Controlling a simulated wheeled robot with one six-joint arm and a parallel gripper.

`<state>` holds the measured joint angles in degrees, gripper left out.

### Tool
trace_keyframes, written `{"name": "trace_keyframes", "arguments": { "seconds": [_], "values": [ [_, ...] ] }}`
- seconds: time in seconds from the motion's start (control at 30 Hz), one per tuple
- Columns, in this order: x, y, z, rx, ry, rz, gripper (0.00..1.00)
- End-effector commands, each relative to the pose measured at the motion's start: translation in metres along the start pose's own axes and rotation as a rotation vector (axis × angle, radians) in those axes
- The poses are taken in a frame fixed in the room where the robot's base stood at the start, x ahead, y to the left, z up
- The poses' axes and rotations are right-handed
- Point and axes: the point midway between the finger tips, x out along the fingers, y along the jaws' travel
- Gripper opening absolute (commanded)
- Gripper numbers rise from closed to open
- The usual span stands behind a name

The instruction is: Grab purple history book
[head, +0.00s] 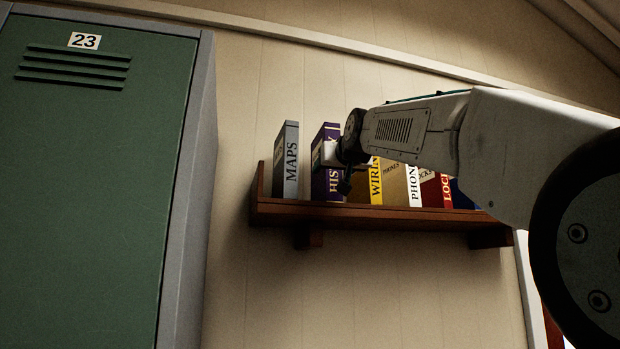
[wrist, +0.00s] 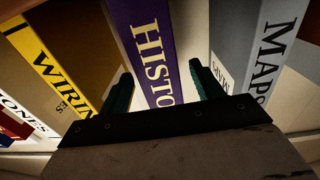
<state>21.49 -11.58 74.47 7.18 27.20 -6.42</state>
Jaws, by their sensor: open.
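The purple history book (head: 328,184) stands upright on the wall shelf, between the grey MAPS book and the yellow WIRING book. Its spine also shows in the wrist view (wrist: 155,45), with part of the lettering hidden below by my gripper. My gripper (wrist: 160,88) is open, with one green finger on each side of the purple spine in the picture. The fingers look empty, and I cannot tell whether they touch the book. In the head view my gripper (head: 340,165) is in front of the book and hides part of it.
The grey MAPS book (head: 287,162) and yellow WIRING book (head: 376,185) flank it, with gaps beside the purple book. More books, including a white PHONES one (head: 413,187), stand to the right on the brown shelf (head: 380,220). A green locker (head: 90,180) stands at left.

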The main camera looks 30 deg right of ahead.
Motion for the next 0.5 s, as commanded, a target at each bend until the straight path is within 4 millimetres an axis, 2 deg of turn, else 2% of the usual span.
{"name": "trace_keyframes", "arguments": {
  "seconds": [0.3, 0.5],
  "values": [
    [0.045, -0.001, -0.001, 0.001, -0.001, 0.003, 0.65],
    [0.051, -0.002, -0.001, 0.001, 0.000, 0.002, 0.65]
  ]
}}
